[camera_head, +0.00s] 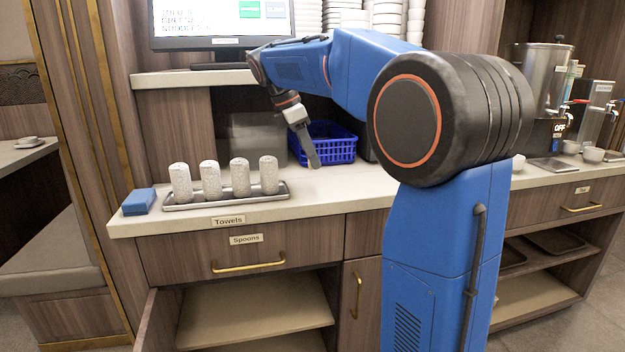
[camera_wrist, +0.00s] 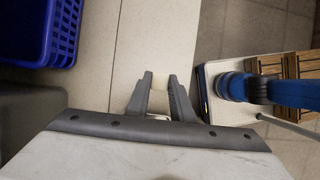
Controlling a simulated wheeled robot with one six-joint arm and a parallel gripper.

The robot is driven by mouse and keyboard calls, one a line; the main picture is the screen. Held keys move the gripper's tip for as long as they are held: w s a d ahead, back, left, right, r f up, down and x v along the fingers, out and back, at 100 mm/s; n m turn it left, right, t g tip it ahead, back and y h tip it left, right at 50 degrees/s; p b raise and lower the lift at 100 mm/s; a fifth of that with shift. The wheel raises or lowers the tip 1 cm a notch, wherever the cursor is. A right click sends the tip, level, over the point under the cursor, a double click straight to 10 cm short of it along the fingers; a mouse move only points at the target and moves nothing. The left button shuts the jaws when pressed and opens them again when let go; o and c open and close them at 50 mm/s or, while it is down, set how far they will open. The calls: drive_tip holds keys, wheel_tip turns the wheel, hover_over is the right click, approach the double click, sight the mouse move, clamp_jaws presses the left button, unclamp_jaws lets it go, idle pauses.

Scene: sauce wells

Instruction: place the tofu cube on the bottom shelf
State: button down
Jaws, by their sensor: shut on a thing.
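My gripper (camera_wrist: 160,76) is shut on a small cream-white block, which I take to be the tofu cube (camera_wrist: 161,81), pinched between the fingertips in the wrist view. In the head view my gripper (camera_head: 313,160) points down over the counter, just in front of the blue basket; the cube cannot be made out there. The open cabinet under the counter shows an upper shelf board (camera_head: 255,308) and part of a lower shelf (camera_head: 290,343) at the picture's bottom edge. Much of that lower shelf is hidden.
A metal tray (camera_head: 226,199) with several rolled towels and a blue sponge-like block (camera_head: 139,201) are on the counter's left. The blue basket (camera_head: 335,150) stands behind my gripper. A cabinet door (camera_head: 160,322) stands open at left. Dispensers (camera_head: 545,75) stand at right.

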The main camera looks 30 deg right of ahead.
drive_tip(key=shift+f, duration=3.25)
drive_tip(key=shift+f, duration=0.1)
drive_tip(key=c, duration=1.5)
unclamp_jaws()
drive_tip(key=shift+c, duration=0.2)
drive_tip(key=v, duration=1.2)
